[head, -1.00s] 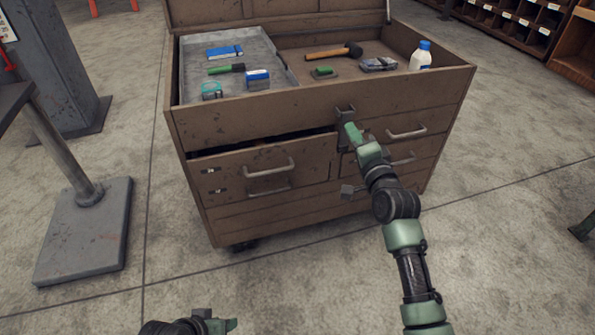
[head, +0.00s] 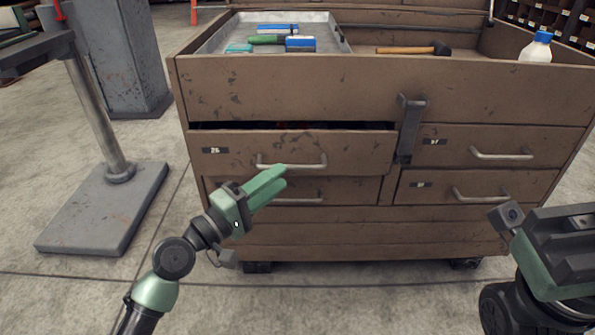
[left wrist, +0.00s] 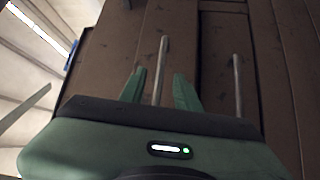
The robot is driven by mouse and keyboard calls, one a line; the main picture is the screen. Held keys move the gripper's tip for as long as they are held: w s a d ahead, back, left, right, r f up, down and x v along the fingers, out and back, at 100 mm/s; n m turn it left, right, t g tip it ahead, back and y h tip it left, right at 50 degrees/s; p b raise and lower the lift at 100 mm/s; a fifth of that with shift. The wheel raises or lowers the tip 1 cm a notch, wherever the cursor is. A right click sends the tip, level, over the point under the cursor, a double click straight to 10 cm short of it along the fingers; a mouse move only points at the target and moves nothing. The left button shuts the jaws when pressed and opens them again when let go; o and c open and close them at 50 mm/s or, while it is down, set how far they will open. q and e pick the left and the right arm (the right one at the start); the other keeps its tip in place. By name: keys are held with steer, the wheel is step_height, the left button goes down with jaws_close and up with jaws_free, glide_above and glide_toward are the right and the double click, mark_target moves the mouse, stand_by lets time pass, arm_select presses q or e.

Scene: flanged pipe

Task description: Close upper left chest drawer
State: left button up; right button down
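The upper left drawer (head: 230,152) of the brown tool chest (head: 340,90) sticks out a little, with a dark gap along its top edge. Its pale bar handle (head: 291,163) also shows in the left wrist view (left wrist: 160,70). My left gripper (head: 283,177) has its green fingertips at this handle. In the left wrist view its two fingers (left wrist: 158,88) stand apart, one on each side of the bar; contact cannot be told. Part of my right gripper (head: 560,255) shows at the lower right, away from the drawers; its fingers cannot be made out.
The lower left drawer's handle (head: 298,199) is just below. A metal latch (head: 408,128) hangs between the drawer columns. The right drawers (head: 500,145) look shut. A hammer (head: 420,49) and a white bottle (head: 537,47) are in the top compartment. A stand base (head: 100,220) is left.

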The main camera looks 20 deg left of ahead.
mark_target(293, 168)
arm_select(q)
steer(key=shift+b+x, duration=0.45)
steer(key=shift+x, duration=2.35)
steer(key=shift+f, duration=0.1)
jaws_close()
